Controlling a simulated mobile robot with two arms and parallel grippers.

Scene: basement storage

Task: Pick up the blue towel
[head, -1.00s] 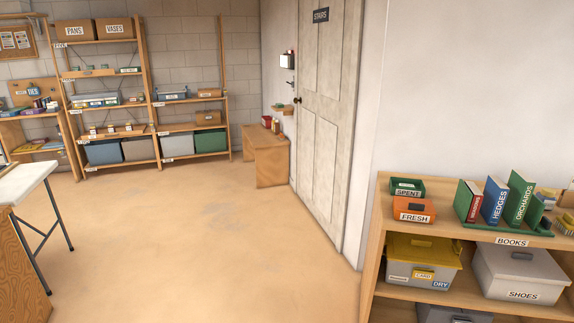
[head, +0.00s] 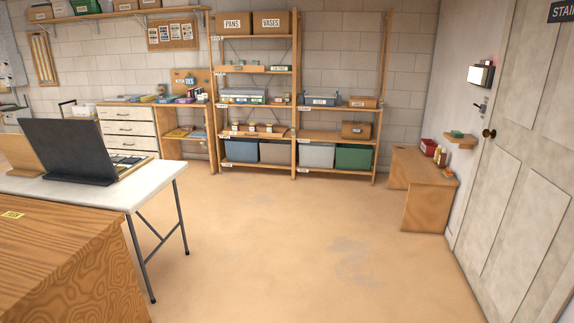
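I cannot make out a blue towel in the head view. A blue-grey open box (head: 320,100) sits on the right half of the wooden shelving (head: 296,135) at the back wall; what lies in it is too small to tell. Small blue items lie among others on the low wooden unit left of the shelving, too small to name. Neither of my grippers is in view.
A white folding table (head: 150,185) with a dark upright panel (head: 68,150) stands at left, behind a wooden cabinet (head: 70,260). A wooden bench (head: 425,200) stands by the right wall near a closed door (head: 525,170). The floor (head: 300,240) between is clear.

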